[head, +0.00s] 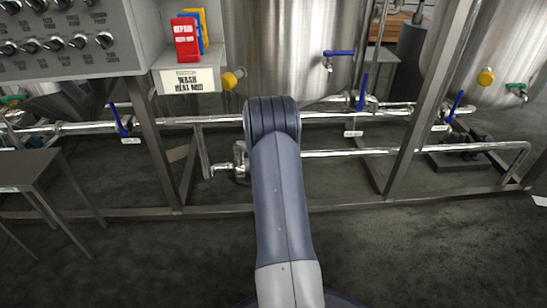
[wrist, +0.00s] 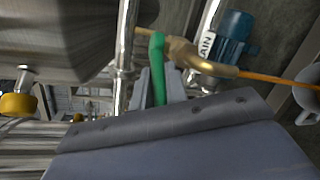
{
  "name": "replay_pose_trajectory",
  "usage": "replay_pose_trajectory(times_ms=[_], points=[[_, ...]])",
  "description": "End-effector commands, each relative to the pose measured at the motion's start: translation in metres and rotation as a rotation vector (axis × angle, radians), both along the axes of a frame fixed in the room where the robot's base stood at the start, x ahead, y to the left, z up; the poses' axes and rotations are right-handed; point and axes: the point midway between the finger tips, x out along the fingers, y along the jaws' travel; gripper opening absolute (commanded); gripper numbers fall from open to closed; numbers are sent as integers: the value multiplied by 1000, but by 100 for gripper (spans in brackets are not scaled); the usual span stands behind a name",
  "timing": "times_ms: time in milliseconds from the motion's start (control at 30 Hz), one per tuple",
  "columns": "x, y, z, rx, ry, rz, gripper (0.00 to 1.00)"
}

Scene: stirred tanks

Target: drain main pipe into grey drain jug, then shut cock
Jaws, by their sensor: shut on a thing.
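In the wrist view, my gripper (wrist: 159,82) is shut on the green lever (wrist: 157,62) of a brass drain cock (wrist: 190,56). An orange stream (wrist: 268,78) runs from the cock's spout toward the grey jug (wrist: 308,92) at the right edge. The jug is partly cut off, so its fill level cannot be seen. A steel pipe (wrist: 126,60) passes beside the cock. In the head view my own arm hides my gripper, the cock and the jug. The main pipe (head: 345,115) runs across behind my arm.
Blue-levered valves sit along the pipe, at left (head: 118,120), middle (head: 361,98) and right (head: 454,107). A steel frame rail (head: 350,203) crosses low in front. A small steel table (head: 28,170) stands at left. A blue motor (wrist: 236,32) is close to the cock. Open floor (head: 430,255) lies in front.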

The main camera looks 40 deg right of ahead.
Motion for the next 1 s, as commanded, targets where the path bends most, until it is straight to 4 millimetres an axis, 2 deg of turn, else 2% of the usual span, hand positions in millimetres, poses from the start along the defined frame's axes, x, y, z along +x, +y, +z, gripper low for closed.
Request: replay_pose_trajectory(times_ms=[267, 300, 533, 1000], points=[[0, 1, -1, 2, 2, 3, 0], [0, 1, -1, 2, 2, 3, 17], [0, 1, -1, 1, 1, 0, 36], [-8, 0, -1, 2, 0, -49, 36]])
